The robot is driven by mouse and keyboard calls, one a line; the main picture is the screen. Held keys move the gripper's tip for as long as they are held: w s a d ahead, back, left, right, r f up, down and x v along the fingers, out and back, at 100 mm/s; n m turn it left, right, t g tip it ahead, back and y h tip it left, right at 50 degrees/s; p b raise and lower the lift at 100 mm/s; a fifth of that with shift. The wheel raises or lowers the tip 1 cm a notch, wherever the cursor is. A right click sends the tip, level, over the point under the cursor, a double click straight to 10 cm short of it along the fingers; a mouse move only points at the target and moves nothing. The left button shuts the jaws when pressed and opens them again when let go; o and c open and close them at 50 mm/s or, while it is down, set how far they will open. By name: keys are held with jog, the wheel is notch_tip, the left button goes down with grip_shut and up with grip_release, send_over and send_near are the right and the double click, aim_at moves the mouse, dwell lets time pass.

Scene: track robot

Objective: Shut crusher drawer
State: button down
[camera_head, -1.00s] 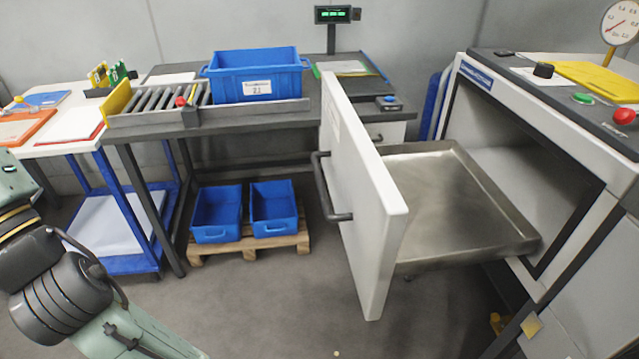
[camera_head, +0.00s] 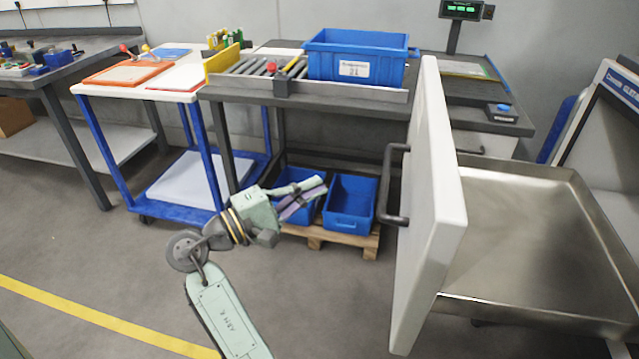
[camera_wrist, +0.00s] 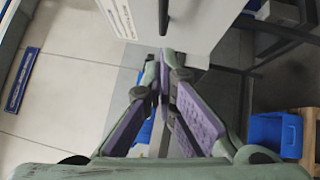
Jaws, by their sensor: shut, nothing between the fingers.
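The crusher drawer stands open, pulled out from the crusher (camera_head: 605,120) at the right edge of the head view. Its tall white front panel (camera_head: 432,215) faces left and carries a dark bar handle (camera_head: 390,187). Behind the panel is a shallow metal tray (camera_head: 530,240), empty where visible. My gripper (camera_head: 322,187) is shut and empty, left of the handle and apart from it in the picture. In the wrist view the closed fingertips (camera_wrist: 165,58) appear below a white panel (camera_wrist: 205,22) with a dark bar (camera_wrist: 163,14), which looks like the drawer front and handle.
A bench (camera_head: 440,110) with a roller conveyor and a blue crate (camera_head: 357,58) stands behind. Blue bins (camera_head: 350,203) sit on a pallet (camera_head: 352,243) under it. A blue-framed cart (camera_head: 112,165) is at left. The floor before these is clear, with a yellow line (camera_head: 90,315).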

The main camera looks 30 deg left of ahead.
jog(key=w+d+r+p, duration=0.1)
jog(key=w+d+p, duration=0.1)
jog(key=w+d, duration=0.5)
jog(key=shift+w+r, duration=0.3)
jog(key=shift+r, duration=0.1)
jog(key=shift+d, duration=0.2)
